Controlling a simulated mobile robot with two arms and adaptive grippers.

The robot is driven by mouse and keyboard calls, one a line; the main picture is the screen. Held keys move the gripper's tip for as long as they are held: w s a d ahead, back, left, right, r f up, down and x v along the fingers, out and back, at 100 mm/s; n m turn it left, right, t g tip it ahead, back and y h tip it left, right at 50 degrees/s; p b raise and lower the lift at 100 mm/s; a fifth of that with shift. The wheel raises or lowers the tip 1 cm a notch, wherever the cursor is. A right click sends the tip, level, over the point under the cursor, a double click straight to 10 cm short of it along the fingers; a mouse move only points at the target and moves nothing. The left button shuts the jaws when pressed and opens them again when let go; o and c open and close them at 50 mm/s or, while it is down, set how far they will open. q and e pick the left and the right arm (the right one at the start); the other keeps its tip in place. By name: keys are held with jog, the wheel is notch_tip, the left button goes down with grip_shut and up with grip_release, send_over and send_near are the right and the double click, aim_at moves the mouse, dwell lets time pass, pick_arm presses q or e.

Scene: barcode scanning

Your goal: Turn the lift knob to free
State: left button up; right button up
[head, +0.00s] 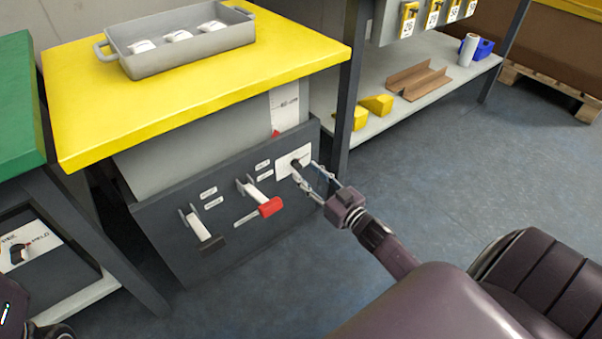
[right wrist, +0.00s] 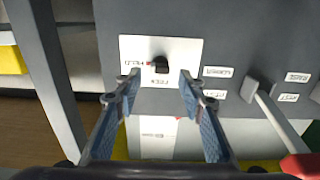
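The black knob (head: 296,163) sits on a white plate (head: 285,167) at the right end of the dark panel. The plate's lettering is too small to read surely. My right gripper (head: 307,172) is in front of the plate. In the wrist view its fingers (right wrist: 160,82) are spread, one on each side of the knob, with gaps showing. My left gripper's fingers are not seen.
Two levers, one dark-tipped (head: 211,243) and one red-handled (head: 270,207), stick out from the panel (head: 180,260) left of the knob. A yellow tabletop (head: 120,100) overhangs it, carrying a grey tray (head: 200,52). A dark post (head: 346,90) stands right of the panel. Floor at right is clear.

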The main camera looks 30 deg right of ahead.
aim_at(301, 167)
jog(key=shift+w+a+b, duration=0.15)
jog(key=shift+w+b, duration=0.3)
jog(key=shift+w, duration=1.15)
jog(key=shift+c, duration=0.4)
grip_shut()
